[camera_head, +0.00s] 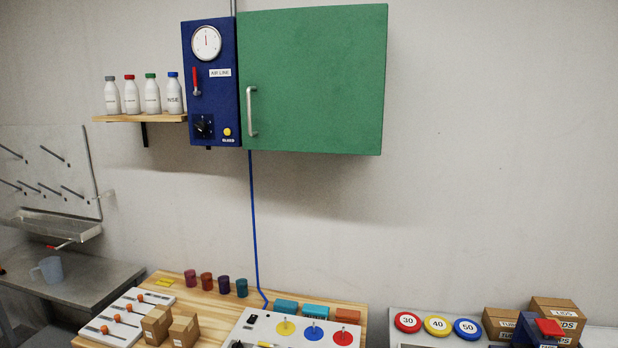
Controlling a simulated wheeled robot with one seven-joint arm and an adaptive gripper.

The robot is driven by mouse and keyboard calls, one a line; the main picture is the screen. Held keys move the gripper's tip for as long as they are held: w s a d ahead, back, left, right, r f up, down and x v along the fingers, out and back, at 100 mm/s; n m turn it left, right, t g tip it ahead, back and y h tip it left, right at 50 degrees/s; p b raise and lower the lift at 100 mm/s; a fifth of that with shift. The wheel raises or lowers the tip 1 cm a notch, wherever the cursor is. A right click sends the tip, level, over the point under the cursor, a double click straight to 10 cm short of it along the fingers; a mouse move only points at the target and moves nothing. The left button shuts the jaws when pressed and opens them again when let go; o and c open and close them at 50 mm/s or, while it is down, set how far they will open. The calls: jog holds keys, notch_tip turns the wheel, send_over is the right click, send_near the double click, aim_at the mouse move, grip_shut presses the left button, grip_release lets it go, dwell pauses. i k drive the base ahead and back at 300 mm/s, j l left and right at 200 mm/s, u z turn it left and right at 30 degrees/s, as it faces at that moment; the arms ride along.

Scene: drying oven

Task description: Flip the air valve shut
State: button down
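The air valve appears as a red lever (194,80) on the blue control panel (229,110), left of the label "AIR LINE" (220,73). The lever stands upright, its long red handle running up from a small pale pivot at its lower end. A round white gauge (206,43) sits above it. A black knob (203,127) and a yellow button (227,132) are below. My gripper is not in view.
The green oven door (312,80) with a pale bar handle (252,111) is closed, right of the panel. A shelf (130,118) with several bottles stands close on the left. Below, the workbench (205,305) carries cups, boxes and slider boards. The wall between is free.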

aim_at(196, 93)
jog(key=i+j, duration=0.35)
jog(key=j, duration=0.2)
jog(key=i+j+u, duration=0.1)
jog(key=i+j, duration=0.2)
jog(key=j, duration=0.3)
jog(key=i+j, duration=0.35)
jog(key=j, duration=0.2)
jog(key=i+j+u, duration=0.1)
jog(key=i+j, duration=0.25)
jog(key=j, duration=0.15)
jog(key=i+j, duration=0.35)
jog(key=j, duration=0.2)
